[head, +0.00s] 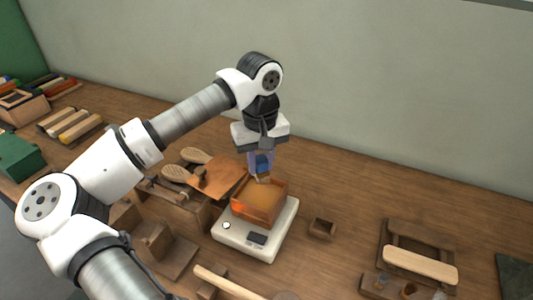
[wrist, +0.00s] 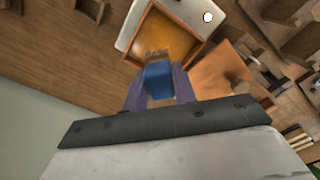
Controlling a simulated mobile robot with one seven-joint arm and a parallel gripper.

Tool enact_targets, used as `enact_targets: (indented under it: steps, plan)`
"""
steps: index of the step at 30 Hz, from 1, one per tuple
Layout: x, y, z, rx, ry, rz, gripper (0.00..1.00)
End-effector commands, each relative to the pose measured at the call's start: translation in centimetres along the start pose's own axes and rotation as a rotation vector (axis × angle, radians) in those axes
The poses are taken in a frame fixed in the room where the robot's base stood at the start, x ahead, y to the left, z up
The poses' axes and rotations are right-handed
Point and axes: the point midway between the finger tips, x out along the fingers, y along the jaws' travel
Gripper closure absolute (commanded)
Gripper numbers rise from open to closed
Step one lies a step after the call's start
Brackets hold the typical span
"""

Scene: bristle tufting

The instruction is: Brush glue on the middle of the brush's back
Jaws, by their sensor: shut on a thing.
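My gripper (head: 261,166) is shut on a small blue-handled glue brush (wrist: 158,80). The brush points down, its tan tip (wrist: 154,53) over or in the square orange-brown glue pot (head: 274,203); whether the tip touches the glue cannot be told. The pot holds amber glue and sits on a white warmer with a dial and small display (head: 232,238). At the right, a pale wooden brush back (head: 420,266) lies across a dark wooden holder (head: 398,231), well apart from my gripper. No glue can be made out on it.
Several small items lie in front of the holder. Left of the pot are a brown sheet (head: 218,177), oval brushes (head: 176,174) and wooden blocks. A pale handle (head: 228,283) lies at the front. The table behind the holder is clear.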

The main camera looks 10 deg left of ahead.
Motion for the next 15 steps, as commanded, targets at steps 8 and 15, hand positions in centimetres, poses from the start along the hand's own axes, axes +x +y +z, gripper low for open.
enact_targets:
  steps: [8, 15]
  plan:
    - [0.4, -0.5, 0.3, 0.012, -0.002, 0.001, 0.91]
    - [2.0, -0.5, 0.3, 0.012, -0.003, 0.001, 0.91]
